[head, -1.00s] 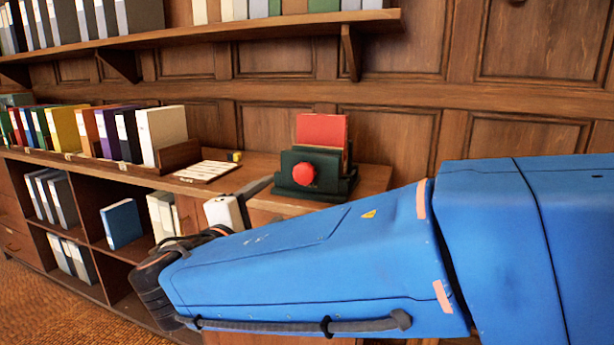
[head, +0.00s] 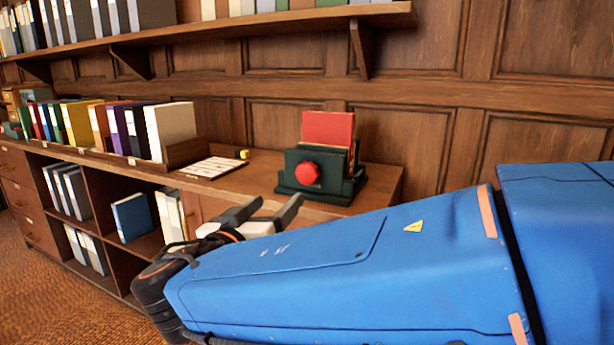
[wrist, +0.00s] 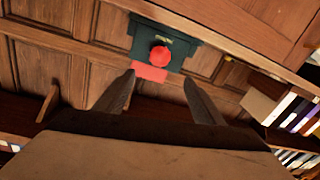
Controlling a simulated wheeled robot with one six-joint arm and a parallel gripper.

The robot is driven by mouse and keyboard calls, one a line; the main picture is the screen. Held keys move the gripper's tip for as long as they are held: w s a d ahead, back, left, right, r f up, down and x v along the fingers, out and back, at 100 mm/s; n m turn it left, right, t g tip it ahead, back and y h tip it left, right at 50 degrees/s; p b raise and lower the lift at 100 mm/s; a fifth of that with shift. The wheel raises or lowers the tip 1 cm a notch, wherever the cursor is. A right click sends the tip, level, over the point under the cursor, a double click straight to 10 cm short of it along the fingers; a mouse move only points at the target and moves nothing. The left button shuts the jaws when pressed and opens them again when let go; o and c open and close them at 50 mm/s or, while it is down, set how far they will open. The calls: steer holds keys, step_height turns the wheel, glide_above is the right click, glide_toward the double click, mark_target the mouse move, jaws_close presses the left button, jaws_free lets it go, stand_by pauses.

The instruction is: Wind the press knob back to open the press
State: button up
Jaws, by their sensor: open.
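The press (head: 334,178) is a dark green block on the wooden counter, with a round red knob (head: 309,173) on its front face. A red book or board (head: 328,130) stands upright in it, rising above the green part. In the wrist view the press (wrist: 185,50) appears upside down, with its red knob (wrist: 160,57) beyond my fingertips. My gripper (head: 272,208) is open and empty, in front of and below the press, apart from the knob. In the wrist view its two fingers (wrist: 157,80) are spread, with the knob between their lines.
A row of coloured binders (head: 122,130) stands on the counter at left, with a white card sheet (head: 213,167) and a small yellow item (head: 243,154) between them and the press. A shelf (head: 215,31) of binders hangs above. Cubbies with binders lie below the counter.

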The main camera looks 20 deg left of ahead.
mark_target(305, 175)
steer(key=w, duration=1.7)
steer(key=shift+w+a, duration=0.1)
steer(key=shift+w, duration=0.15)
steer(key=shift+c, duration=0.2)
steer(key=c, duration=1)
